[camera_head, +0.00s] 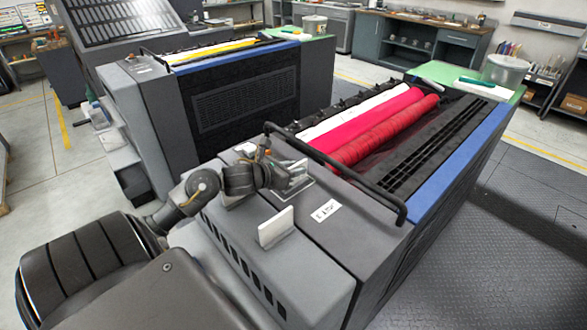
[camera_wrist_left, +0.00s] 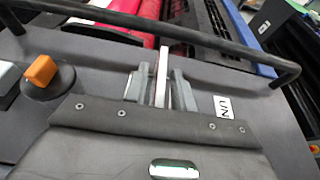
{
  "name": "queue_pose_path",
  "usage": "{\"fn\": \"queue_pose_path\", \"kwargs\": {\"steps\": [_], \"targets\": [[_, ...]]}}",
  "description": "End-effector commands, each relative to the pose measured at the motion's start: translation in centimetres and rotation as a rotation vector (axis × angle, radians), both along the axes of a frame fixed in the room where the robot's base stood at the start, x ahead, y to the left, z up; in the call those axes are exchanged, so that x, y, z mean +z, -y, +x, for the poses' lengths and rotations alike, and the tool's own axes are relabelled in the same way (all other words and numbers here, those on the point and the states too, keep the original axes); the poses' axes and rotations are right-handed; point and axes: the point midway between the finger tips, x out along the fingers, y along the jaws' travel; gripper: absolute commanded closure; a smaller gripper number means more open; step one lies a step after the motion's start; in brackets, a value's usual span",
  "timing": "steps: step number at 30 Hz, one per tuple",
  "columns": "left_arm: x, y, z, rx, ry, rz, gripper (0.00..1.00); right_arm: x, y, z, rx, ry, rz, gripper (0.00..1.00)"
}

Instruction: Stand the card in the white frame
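My left gripper (camera_head: 291,180) reaches in over the grey top of the near ink unit, fingers pointing down. In the wrist view its two fingers (camera_wrist_left: 164,92) are close on either side of a thin pale card (camera_wrist_left: 162,72), which stands edge-on between them. The card (camera_head: 298,168) is partly hidden by the fingers in the head view. A thin white outline, seemingly the white frame (camera_head: 293,197), lies around the fingertips on the unit's top; whether the card's lower edge touches it cannot be told. My right gripper is not in view.
A separate white plate (camera_head: 276,227) stands upright nearer me. A white label (camera_head: 326,210) lies to the right. A black rail (camera_head: 335,170) borders the red rollers (camera_head: 385,130). In the wrist view an orange switch (camera_wrist_left: 41,70) sits at left.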

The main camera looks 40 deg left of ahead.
Motion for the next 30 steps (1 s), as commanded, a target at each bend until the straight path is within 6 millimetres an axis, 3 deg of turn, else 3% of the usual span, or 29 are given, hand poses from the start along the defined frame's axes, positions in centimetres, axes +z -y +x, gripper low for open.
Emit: {"fn": "queue_pose_path", "kwargs": {"steps": [12, 30], "targets": [[0.3, -0.1, -0.3, -0.001, -0.001, 0.002, 0.70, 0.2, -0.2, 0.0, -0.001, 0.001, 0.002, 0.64], [3.6, -0.8, -9.7, -0.001, -0.002, 0.000, 0.70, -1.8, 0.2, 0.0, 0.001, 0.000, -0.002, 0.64]]}}
